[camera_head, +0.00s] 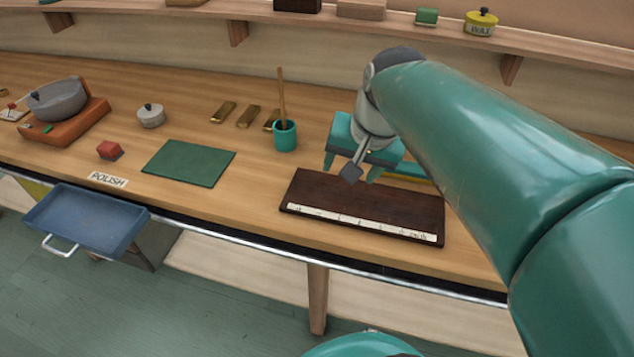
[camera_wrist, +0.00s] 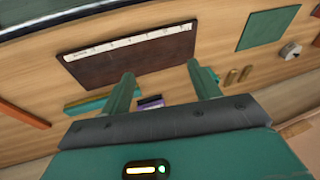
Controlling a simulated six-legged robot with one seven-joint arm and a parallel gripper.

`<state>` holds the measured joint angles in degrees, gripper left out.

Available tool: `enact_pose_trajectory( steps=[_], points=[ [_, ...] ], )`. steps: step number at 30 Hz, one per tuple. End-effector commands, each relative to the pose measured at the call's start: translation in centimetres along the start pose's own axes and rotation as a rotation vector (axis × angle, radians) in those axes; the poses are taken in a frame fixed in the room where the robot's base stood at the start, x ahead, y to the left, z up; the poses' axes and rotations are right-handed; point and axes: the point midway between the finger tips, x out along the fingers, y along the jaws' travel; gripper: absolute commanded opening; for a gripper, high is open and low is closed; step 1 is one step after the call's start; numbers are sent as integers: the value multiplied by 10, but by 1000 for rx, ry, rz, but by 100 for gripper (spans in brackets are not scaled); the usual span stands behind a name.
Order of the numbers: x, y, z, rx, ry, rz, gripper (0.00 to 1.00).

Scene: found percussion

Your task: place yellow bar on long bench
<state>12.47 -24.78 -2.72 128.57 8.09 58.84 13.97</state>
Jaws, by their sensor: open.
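The long wooden bench (camera_head: 190,217) runs across the head view, and its top also shows in the wrist view (camera_wrist: 225,45). In the wrist view, a thin yellow edge (camera_wrist: 86,99) shows along the teal bar, left of my fingers. My gripper (camera_head: 352,172) is open over the bench, just behind the dark board. In the wrist view its fingers (camera_wrist: 161,75) are wide apart, with no yellow bar between them.
The dark board (camera_head: 365,200) has a pale labelled strip. A teal cup with a stick (camera_head: 285,140), several brass bars (camera_head: 248,117) and a green mat (camera_head: 190,163) stand left. A purple block (camera_wrist: 150,102) is near my fingers. A blue drawer (camera_head: 85,222) juts out in front.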

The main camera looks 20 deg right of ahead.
Motion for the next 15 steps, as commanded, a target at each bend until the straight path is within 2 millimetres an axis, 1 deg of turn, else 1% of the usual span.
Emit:
enact_pose_trajectory(
  steps=[1,3,6,9,10,15],
  points=[
    [-3,-8,21,-114,32,-3,62],
    [-3,-14,45,-258,73,-1,62],
    [-2,-18,70,-425,124,3,62],
    [0,-19,86,-532,157,7,62],
    [0,-19,88,-551,164,8,65],
    [2,-19,92,-582,172,11,65]
  ],
)
